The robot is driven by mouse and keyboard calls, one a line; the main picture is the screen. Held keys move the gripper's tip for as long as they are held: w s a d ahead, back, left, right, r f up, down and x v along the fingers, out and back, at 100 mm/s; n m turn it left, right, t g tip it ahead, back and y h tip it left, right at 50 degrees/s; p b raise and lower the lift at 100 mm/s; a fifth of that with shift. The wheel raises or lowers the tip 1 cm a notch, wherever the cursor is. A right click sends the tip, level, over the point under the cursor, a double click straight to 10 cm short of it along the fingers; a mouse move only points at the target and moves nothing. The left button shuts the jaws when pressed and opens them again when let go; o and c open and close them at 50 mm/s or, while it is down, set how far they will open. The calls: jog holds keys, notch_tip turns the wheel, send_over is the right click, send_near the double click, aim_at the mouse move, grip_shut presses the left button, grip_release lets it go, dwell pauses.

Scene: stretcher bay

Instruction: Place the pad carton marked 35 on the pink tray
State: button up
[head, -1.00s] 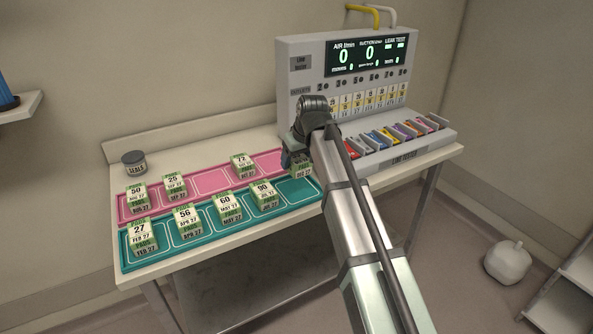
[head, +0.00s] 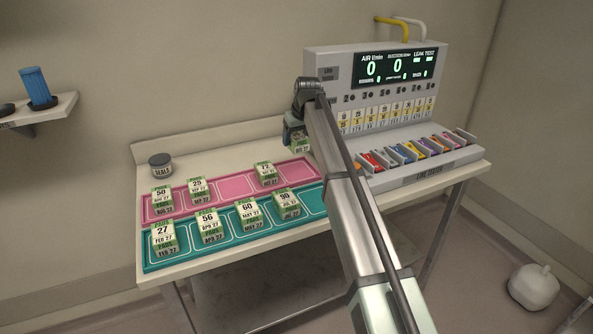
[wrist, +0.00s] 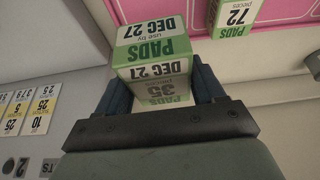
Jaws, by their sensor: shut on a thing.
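My gripper (wrist: 160,95) is shut on the pad carton marked 35 (wrist: 153,55), with its blue fingers on both sides. The carton is green and white and reads DEC 27. In the head view the carton (head: 300,142) hangs below my gripper (head: 296,132), near the right end of the pink tray, and my arm partly covers it. The pink tray (head: 236,186) lies behind the teal tray (head: 232,236). On the pink tray stand cartons 50 (head: 162,201), 25 (head: 198,190) and 72 (head: 265,174).
The teal tray holds cartons 27 (head: 164,239), 56 (head: 209,227), 60 (head: 248,214) and 90 (head: 287,204). A SEALS jar (head: 161,166) stands at the back left. The line tester (head: 375,100) stands to the right, close to my arm. Bare pink slots lie between the cartons.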

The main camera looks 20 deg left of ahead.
aim_at(302, 140)
jog(key=shift+w+f, duration=0.1)
jog(key=shift+f, duration=4.8)
jog(key=shift+f, duration=0.1)
jog(key=o, duration=1.2)
jog(key=v, duration=1.2)
